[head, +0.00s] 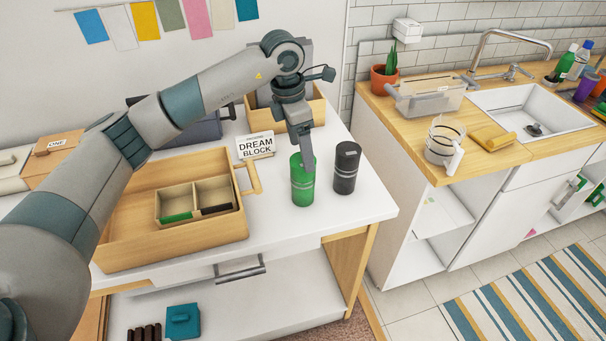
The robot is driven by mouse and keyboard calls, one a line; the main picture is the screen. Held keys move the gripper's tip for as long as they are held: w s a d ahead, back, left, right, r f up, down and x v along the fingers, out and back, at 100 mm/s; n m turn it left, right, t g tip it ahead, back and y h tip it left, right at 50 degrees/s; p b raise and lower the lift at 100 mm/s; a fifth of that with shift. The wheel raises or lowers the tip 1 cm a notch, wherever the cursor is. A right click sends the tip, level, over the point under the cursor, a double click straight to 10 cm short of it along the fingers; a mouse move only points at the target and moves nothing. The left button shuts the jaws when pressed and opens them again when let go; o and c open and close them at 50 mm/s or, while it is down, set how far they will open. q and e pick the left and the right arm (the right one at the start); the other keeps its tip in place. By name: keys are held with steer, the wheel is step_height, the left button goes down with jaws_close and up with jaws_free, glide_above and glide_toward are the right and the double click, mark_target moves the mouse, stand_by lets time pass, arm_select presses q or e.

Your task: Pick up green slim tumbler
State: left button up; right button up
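The green slim tumbler (302,192) stands upright near the right end of the white table. My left gripper (307,160) comes down from above at its top, and a finger overlaps the tumbler's upper right side. I cannot tell whether the fingers touch it or how far apart they are. My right gripper is out of view.
A dark tumbler (346,170) stands close to the right of the green one. A wooden tray (130,245) with a small divided box lies to the left. A "DREAM BLOCK" sign (256,147) stands behind. The table front right (345,213) is clear.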

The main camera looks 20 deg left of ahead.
mark_target(303, 180)
arm_select(q)
step_height(303, 180, down, 2)
steer(key=shift+w+d+f+p, duration=0.1)
steer(key=shift+f+p, duration=0.05)
steer(key=shift+p, duration=0.25)
steer(key=shift+d+f, duration=0.1)
steer(key=shift+f, duration=0.4)
steer(key=shift+d+f+p, duration=0.1)
steer(key=shift+f+p, duration=0.55)
steer(key=shift+p, duration=0.25)
steer(key=f+p, duration=0.1)
steer(key=f, duration=0.1)
steer(key=f+p, duration=0.1)
steer(key=f, duration=0.1)
steer(key=shift+w+d, duration=0.15)
steer(key=shift+d, duration=0.05)
steer(key=shift+r, duration=0.1)
